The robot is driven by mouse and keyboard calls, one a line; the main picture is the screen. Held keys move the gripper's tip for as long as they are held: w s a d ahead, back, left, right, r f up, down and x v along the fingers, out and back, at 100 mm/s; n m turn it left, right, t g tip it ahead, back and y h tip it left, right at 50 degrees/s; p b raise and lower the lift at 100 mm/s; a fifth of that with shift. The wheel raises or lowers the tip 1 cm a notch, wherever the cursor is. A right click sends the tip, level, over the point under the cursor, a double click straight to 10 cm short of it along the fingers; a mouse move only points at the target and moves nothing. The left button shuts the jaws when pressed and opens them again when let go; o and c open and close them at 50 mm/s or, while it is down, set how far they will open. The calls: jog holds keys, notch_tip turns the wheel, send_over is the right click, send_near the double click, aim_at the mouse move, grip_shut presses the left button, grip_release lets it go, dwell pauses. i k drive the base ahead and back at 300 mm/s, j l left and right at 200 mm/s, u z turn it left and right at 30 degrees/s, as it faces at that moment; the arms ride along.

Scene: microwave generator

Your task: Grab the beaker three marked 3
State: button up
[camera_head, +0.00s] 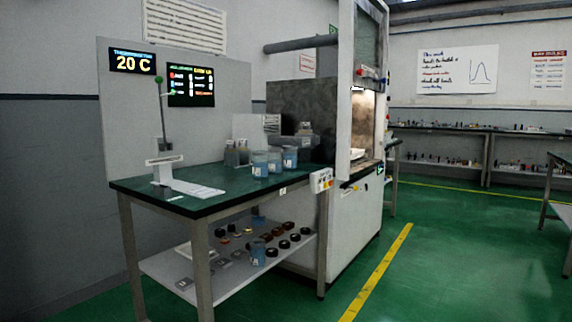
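Three beakers with bluish contents stand close together on the green tabletop (232,201), near its right part. They are the left beaker (260,165), the middle beaker (275,161) and the right beaker (290,158). Each seems to carry a pale mark, too small to read, so I cannot tell which is marked 3. Another bluish beaker (258,254) stands on the lower shelf. My gripper is not in view.
A stand with a green knob (159,79) and a white device (164,161) occupy the table's left. Grey bottles (237,153) stand behind the beakers. A fume hood (357,90) rises at right. The shelf (226,286) holds several small dark items. Green floor at right is clear.

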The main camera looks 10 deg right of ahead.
aim_at(290, 151)
jog(key=i+l+u, duration=0.2)
jog(key=i+l, duration=0.35)
jog(key=i+l+u, duration=0.2)
jog(key=i+l, duration=0.3)
jog(key=l, duration=0.15)
